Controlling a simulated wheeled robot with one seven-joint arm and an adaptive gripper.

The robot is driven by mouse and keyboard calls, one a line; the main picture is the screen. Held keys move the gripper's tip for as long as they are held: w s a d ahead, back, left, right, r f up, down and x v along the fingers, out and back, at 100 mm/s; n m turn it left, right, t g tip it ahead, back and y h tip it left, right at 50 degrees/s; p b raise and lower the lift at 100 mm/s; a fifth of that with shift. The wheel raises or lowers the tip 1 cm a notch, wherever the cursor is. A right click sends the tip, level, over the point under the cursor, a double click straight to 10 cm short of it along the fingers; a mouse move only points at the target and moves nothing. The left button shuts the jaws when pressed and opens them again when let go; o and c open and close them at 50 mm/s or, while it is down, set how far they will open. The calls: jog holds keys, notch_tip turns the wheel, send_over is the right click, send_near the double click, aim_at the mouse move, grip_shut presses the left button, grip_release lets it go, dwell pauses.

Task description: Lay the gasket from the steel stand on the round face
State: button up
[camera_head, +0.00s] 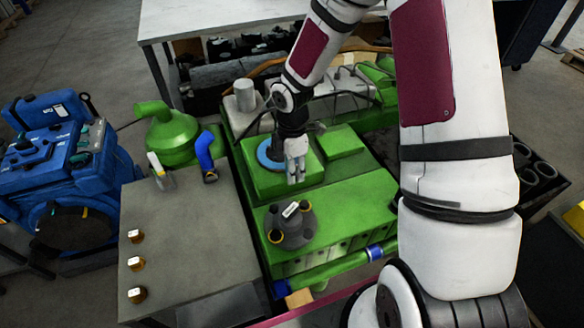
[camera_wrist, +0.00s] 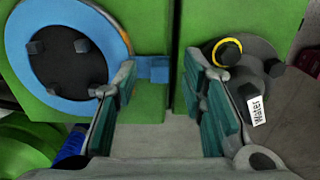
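A flat blue ring with a side tab, apparently the gasket (camera_wrist: 122,112), lies around a dark round face (camera_wrist: 68,68) with several dark studs. In the head view the blue ring (camera_head: 266,160) is on the green engine block, partly hidden by my arm. My gripper (camera_wrist: 160,72) is open, with nothing between its fingers. The ring's tab is just beyond the left fingertip; I cannot tell if they touch. In the head view my gripper (camera_head: 295,175) is just right of the ring. A grey metal-topped stand (camera_head: 190,235), possibly the steel stand, is at the left.
A dark flanged part (camera_head: 292,232) with yellow rings and a white label sits on the nearer green cover. A blue machine (camera_head: 60,160) is at far left.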

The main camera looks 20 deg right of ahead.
notch_tip(320, 180, up, 12)
dwell(0.4)
dwell(0.7)
jog(key=s+r+m+t, duration=0.4)
jog(key=s+r+m, duration=1.3)
jog(key=s, duration=0.5)
notch_tip(320, 180, up, 3)
jog(key=shift+s+d+f+m+t, duration=0.15)
jog(key=shift+s+m+t, duration=0.15)
jog(key=shift+t, duration=0.1)
